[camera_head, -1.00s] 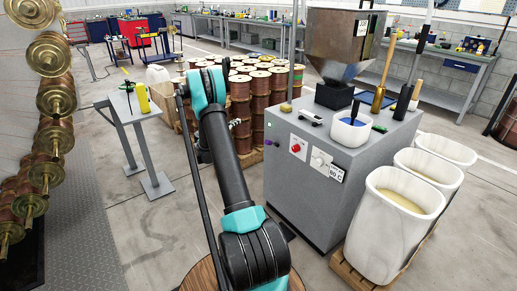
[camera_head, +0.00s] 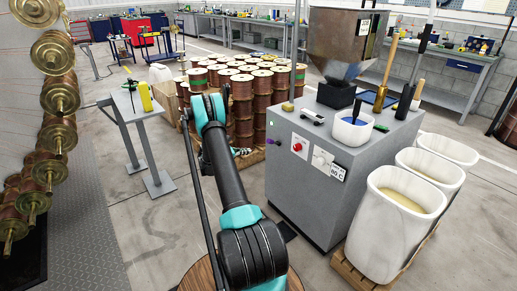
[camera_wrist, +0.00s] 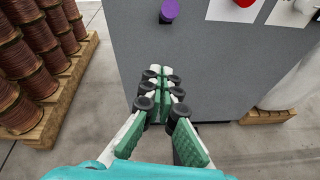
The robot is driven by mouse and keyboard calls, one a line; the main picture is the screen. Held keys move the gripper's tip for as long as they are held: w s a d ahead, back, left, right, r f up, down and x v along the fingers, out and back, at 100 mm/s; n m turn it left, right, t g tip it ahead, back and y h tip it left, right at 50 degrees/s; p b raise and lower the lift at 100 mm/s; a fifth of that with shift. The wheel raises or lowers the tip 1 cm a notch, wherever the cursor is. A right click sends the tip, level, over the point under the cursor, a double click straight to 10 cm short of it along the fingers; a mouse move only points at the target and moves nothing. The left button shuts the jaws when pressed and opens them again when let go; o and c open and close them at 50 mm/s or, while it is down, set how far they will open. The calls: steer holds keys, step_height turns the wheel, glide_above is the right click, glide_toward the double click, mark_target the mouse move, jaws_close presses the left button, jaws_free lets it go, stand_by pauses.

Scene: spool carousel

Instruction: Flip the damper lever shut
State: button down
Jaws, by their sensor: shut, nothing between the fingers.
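A purple knob (camera_wrist: 169,11) sticks out from the front face of the grey cabinet (camera_wrist: 210,60), at the top of the wrist view. It also shows small in the head view (camera_head: 275,142), left of the red button. I cannot tell for sure that it is the damper lever's end, and no lever arm shows. My gripper (camera_wrist: 160,76) is shut and empty, its fingertips together in front of the cabinet face, below the knob in the picture and apart from it.
A red button (camera_head: 297,147) and a white dial (camera_head: 318,158) sit on the cabinet front. Copper spools (camera_wrist: 30,90) stand on a pallet at left. White bins (camera_head: 400,222) stand at right. A small table (camera_head: 128,104) is at left. Floor before the cabinet is clear.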

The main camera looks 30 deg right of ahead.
mark_target(272, 142)
steer(key=d, duration=1.1)
steer(key=shift+s+d, duration=0.15)
steer(key=shift+r, duration=0.1)
steer(key=shift+r, duration=0.1)
steer(key=shift+d+r+y, duration=0.1)
steer(key=shift+r+y, duration=0.1)
steer(key=shift+y, duration=0.1)
